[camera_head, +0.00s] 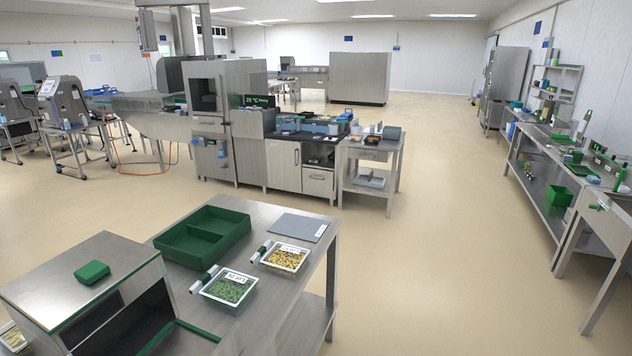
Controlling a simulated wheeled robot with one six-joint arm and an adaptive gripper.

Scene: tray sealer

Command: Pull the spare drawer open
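No drawer in view carries a label that I can read as spare. A small drawer front (318,183) with a dark handle shows low in the black-topped steel cabinet (284,160), at the middle of the room. It looks shut. Another shallow drawer front (368,155) shows under the top of the small steel side table (398,150) just right of that cabinet, and it also looks shut. I cannot tell which one is the spare drawer. My gripper is not in view.
A steel table (262,215) with a green divided tray (190,258) and two food trays stands close in front. A steel housing (45,290) fills the lower left. A long bench (540,185) runs along the right. Open floor (440,230) lies between.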

